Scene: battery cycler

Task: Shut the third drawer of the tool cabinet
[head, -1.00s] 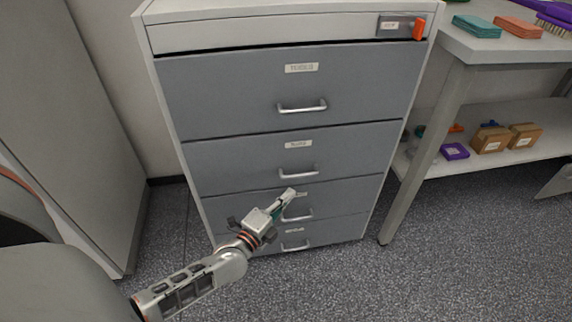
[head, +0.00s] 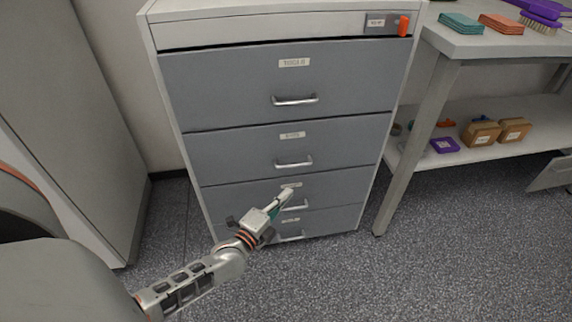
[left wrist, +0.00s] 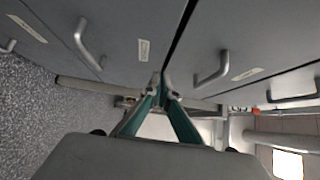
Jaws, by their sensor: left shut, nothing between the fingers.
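The grey tool cabinet (head: 150,28) stands in front of me, with drawers stacked one above another. Its third drawer (head: 340,186) from the top looks flush or nearly flush with its neighbours; I cannot tell whether a small gap is left. My left gripper (head: 287,194) is shut and empty, its fingertips in front of this drawer's upper part, partly covering its label and handle. In the left wrist view, the shut fingertips (left wrist: 164,82) are close to the dark seam above the third drawer (left wrist: 120,25); contact is unclear. My right gripper is not in view.
A tall grey cabinet (head: 75,130) stands at the left. A table (head: 470,42) with a lower shelf (head: 480,148) stands at the right, holding small boxes (head: 481,133). The speckled floor (head: 330,280) in front is clear.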

